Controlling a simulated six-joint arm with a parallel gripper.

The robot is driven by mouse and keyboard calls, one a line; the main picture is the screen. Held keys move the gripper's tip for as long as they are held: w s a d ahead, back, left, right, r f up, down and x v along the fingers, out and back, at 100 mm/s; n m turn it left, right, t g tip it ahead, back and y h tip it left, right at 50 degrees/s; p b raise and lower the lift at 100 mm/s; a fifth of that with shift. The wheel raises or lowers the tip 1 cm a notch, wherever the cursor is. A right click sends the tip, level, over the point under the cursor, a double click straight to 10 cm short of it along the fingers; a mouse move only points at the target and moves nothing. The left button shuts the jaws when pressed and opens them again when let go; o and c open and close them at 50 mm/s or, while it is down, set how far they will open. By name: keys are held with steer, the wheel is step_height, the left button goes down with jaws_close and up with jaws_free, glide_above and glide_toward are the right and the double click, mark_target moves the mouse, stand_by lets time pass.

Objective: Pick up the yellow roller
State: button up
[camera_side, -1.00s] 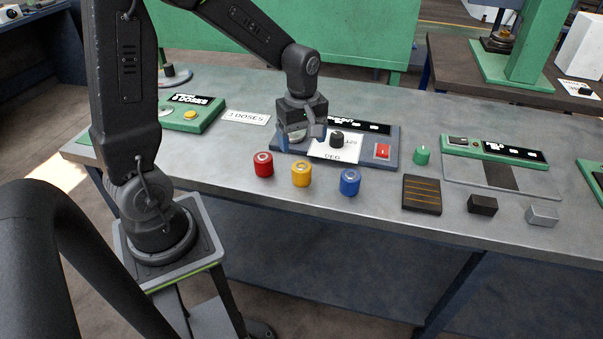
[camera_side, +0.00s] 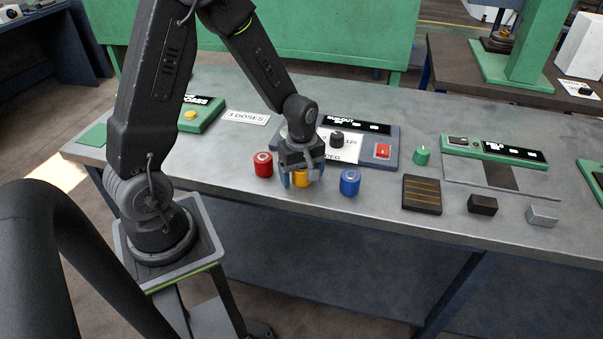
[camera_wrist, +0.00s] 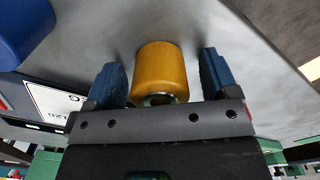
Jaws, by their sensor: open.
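The yellow roller (camera_side: 301,179) stands on the bench's front part, partly hidden behind my gripper in the side view. In the wrist view the yellow roller (camera_wrist: 162,72) lies between my two blue finger pads, with a gap visible on each side. My gripper (camera_side: 301,181) is open and lowered around the roller, one finger on each side. It also shows in the wrist view (camera_wrist: 160,80).
The red roller (camera_side: 263,164) stands close to the left and the blue roller (camera_side: 350,182) to the right. A control panel (camera_side: 391,136) sits behind. A dark block (camera_side: 422,194) and other small blocks lie farther right. The bench's front edge is near.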

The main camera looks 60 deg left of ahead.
steer(key=c, duration=1.2)
steer(key=shift+r, duration=0.15)
